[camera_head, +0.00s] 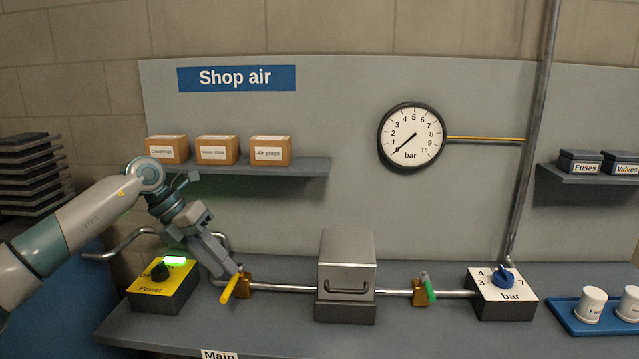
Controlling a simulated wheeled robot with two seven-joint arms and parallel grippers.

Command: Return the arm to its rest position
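My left arm comes in from the left edge, bent at a joint below the shelf. Its gripper (230,268) points down and right, with the fingertips at or just above the yellow valve handle (235,287). I cannot tell whether they touch the handle, or whether the fingers are open or shut. The yellow handle slants down and to the left from its brass valve body (245,284). My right arm and gripper are not in view.
A yellow power box (165,287) with a lit green lamp stands left of the gripper. A metal box (346,265), a green-handled valve (429,289) and a blue-knob regulator (503,284) follow rightward along the pipe. Cartons (216,150) sit on a shelf above. The gauge (411,136) needle points near zero.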

